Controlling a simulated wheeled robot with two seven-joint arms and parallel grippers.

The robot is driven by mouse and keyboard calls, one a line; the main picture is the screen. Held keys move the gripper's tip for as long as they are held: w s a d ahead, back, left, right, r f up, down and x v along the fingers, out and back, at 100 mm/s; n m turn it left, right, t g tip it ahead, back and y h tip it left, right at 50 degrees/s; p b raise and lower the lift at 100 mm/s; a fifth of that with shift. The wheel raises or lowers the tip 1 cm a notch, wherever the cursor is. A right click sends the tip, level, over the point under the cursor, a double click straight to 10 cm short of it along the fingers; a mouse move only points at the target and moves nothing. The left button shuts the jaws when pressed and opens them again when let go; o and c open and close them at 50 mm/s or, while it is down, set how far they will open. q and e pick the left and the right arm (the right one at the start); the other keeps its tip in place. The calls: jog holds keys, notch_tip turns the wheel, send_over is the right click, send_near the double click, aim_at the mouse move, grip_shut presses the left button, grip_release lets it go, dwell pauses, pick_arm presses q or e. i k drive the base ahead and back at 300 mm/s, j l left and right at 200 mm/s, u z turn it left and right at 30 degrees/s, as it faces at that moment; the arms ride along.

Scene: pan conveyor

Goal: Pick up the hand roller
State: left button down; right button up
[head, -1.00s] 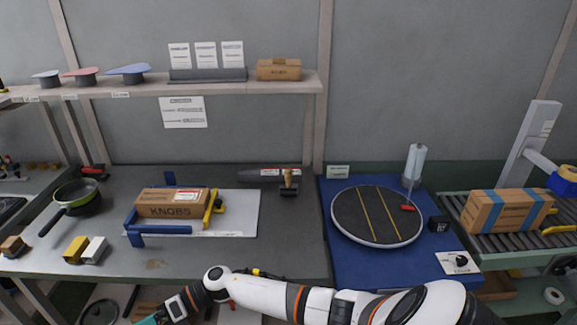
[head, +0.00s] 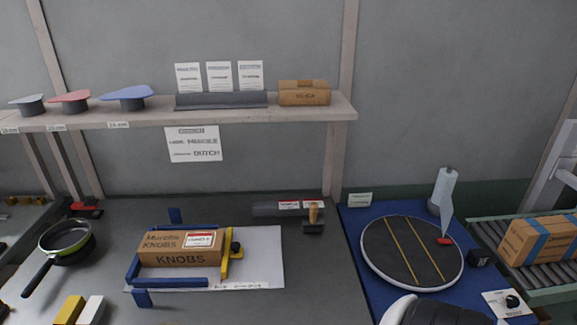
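What looks like the hand roller (head: 313,222) has an upright wooden handle above a dark roller. It stands on the grey bench at the back right, in front of a dark tube with white and red labels (head: 270,209). Neither gripper is in view. Only a white and black part of my arm shows at the bottom edge, right of centre, well apart from the roller.
Left of the roller, a Knobs carton (head: 180,249) sits in a blue and yellow frame on a white sheet (head: 263,262). A round turntable (head: 375,255) lies on a blue mat to the right. A pan (head: 62,239) is at the left. A shelf (head: 340,108) overhangs the bench's back.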

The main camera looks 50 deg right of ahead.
aim_at(313, 225)
jog(key=i+z, duration=0.15)
jog(key=z, duration=0.3)
jog(key=i+z, duration=0.2)
jog(key=z, duration=0.3)
jog(key=i+z, duration=0.15)
jog(key=z, duration=0.3)
jog(key=k+j, duration=0.05)
